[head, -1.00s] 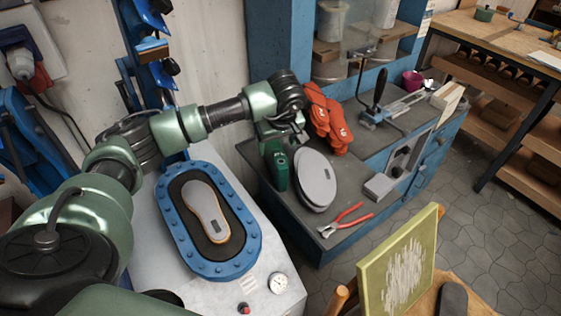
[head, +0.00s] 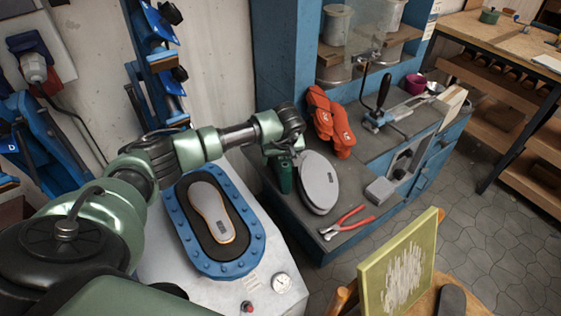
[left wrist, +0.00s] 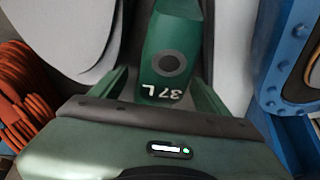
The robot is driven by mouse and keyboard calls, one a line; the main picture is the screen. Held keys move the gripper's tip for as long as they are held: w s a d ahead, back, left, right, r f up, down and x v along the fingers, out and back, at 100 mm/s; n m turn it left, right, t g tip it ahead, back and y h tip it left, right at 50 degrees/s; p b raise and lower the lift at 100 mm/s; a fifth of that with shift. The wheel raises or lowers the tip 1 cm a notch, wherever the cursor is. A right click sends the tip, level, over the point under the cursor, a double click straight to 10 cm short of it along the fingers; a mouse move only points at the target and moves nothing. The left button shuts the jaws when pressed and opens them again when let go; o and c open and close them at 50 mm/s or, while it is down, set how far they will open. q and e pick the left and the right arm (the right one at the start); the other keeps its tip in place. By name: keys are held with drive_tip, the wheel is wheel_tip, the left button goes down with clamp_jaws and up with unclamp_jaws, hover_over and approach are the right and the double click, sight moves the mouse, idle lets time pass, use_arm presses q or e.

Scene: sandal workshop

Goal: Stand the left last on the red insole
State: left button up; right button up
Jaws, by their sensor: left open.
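The left last (head: 286,178) is a green block standing on the dark bench top, beside a grey oval pad. In the left wrist view the last (left wrist: 172,45) shows a dark round hole and the mark "37 L". My left gripper (head: 283,148) is above it in the head view. In the left wrist view my left gripper (left wrist: 164,88) is open, with one finger on each side of the last; I cannot tell whether they touch it. I cannot make out a red insole. A grey sole with an orange edge (head: 211,212) lies on the blue-rimmed press. My right gripper is out of view.
The grey oval pad (head: 319,183) stands close right of the last. Red-handled pliers (head: 347,222) and a grey block (head: 380,190) are nearer the bench's front. The blue press rim (head: 257,243) is to the left.

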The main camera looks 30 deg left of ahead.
use_arm(q)
clamp_jaws()
drive_tip(key=shift+w+r, duration=0.1)
